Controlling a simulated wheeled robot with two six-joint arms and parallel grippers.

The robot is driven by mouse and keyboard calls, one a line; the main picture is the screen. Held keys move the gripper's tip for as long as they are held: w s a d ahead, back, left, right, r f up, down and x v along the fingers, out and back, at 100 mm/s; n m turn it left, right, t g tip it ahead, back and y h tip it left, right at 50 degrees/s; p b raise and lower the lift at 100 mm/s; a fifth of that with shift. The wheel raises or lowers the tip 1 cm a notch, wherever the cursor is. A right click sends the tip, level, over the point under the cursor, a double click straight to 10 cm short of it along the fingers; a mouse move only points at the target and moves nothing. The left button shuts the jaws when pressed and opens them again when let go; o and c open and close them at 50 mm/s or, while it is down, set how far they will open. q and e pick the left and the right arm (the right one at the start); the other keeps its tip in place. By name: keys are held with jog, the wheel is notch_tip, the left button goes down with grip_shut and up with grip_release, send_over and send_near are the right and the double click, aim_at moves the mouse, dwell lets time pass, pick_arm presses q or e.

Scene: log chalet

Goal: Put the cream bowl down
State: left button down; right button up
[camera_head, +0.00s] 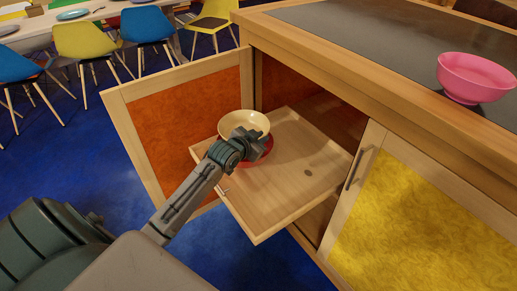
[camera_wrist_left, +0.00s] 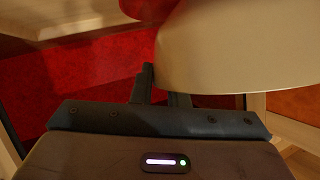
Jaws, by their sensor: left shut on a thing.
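The cream bowl (camera_head: 244,119) is upright over the left part of a pulled-out wooden drawer (camera_head: 300,170). My left gripper (camera_head: 251,139) is at the bowl's near side and shut on it. In the left wrist view the cream bowl (camera_wrist_left: 245,50) fills the upper right, and the fingers (camera_wrist_left: 160,85) meet its edge. A red dish (camera_head: 264,153) shows in the drawer just below the cream bowl, partly hidden by my gripper. I cannot tell whether the two touch. My right gripper is not in view.
An open cabinet door with an orange panel (camera_head: 185,120) stands left of the drawer. A closed yellow-panelled door (camera_head: 420,220) is on the right. A pink bowl (camera_head: 475,77) sits on the dark countertop (camera_head: 375,40). The drawer's right part is bare. Chairs (camera_head: 85,38) and a table stand behind.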

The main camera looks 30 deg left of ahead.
pick_arm(q)
notch_tip(320, 180, down, 4)
jog(key=shift+r, duration=0.25)
jog(key=shift+f, duration=0.2)
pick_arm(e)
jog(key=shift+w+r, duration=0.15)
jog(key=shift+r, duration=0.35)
pick_arm(q)
jog(key=shift+f, duration=0.45)
jog(key=c, duration=1.8)
grip_release()
jog(key=shift+f, duration=0.15)
jog(key=o, duration=0.4)
jog(key=shift+s, duration=0.1)
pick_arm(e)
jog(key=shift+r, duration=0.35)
